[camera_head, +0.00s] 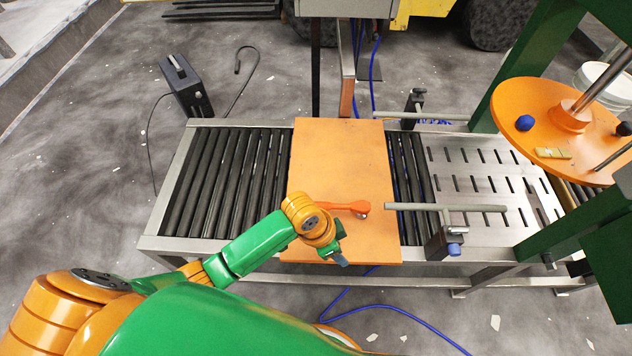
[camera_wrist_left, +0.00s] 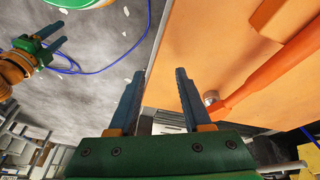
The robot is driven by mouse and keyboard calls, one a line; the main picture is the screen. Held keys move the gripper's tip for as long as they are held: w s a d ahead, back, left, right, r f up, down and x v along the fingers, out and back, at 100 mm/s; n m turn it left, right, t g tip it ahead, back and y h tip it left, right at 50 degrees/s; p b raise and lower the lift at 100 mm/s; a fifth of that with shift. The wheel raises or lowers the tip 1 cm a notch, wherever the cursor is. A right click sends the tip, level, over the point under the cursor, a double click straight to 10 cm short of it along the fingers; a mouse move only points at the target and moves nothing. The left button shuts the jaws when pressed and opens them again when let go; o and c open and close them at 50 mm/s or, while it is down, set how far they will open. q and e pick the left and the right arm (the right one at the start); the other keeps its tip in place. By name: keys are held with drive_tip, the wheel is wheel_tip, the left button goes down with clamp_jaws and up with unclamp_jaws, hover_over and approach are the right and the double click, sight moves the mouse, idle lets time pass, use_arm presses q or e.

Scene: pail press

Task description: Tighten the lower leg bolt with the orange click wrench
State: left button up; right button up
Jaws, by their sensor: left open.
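The orange click wrench (camera_head: 347,207) lies on the orange board (camera_head: 340,150), its metal head end to the right. The wrench (camera_wrist_left: 262,78) also shows in the left wrist view, with its round metal end (camera_wrist_left: 210,97) right of my fingers. My left gripper (camera_head: 338,254) is over the board's near part, just below the wrench in the head view. Its jaws (camera_wrist_left: 157,100) are open and empty, apart from the wrench. My right gripper (camera_wrist_left: 58,36) shows only at the upper left of the left wrist view, fingers apart and empty. I cannot pick out the lower leg bolt for certain.
The board lies across a roller conveyor (camera_head: 225,180). To its right are guide rails (camera_head: 450,208), a slotted metal plate (camera_head: 490,180) and a green press frame (camera_head: 580,222) with an orange disc (camera_head: 540,125). A blue hose (camera_head: 405,318) lies on the floor. A black box (camera_head: 187,85) stands behind.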

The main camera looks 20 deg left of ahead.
sight(316, 201)
use_arm(q)
drive_tip(key=w+m, duration=0.1)
drive_tip(key=w+a+r+m+y, duration=0.1)
drive_tip(key=w+r+m+g, duration=0.1)
drive_tip(key=w, duration=0.1)
drive_tip(key=shift+w+a+r, duration=0.1)
drive_tip(key=shift+a, duration=0.15)
drive_tip(key=w+a+r+y, duration=0.1)
drive_tip(key=w+a, duration=0.1)
drive_tip(key=w+a+r+m+y, duration=0.1)
drive_tip(key=w+a+r, duration=0.3)
drive_tip(key=a, duration=0.1)
drive_tip(key=shift+r+y, duration=0.25)
drive_tip(key=shift+y, duration=0.15)
drive_tip(key=shift+f+b, duration=0.3)
drive_tip(key=shift+f, duration=0.1)
wheel_tip(316, 201, down, 5)
drive_tip(key=b, duration=0.6)
drive_tip(key=shift+f, duration=0.1)
wheel_tip(316, 201, down, 3)
drive_tip(key=b, duration=0.4)
drive_tip(key=shift+r, duration=0.55)
drive_tip(key=c, duration=0.3)
clamp_jaws()
use_arm(e)
drive_tip(key=w+f, duration=0.7)
drive_tip(key=shift+d+f+t, duration=0.15)
drive_tip(key=shift+d+t, duration=0.2)
drive_tip(key=shift+t, duration=0.05)
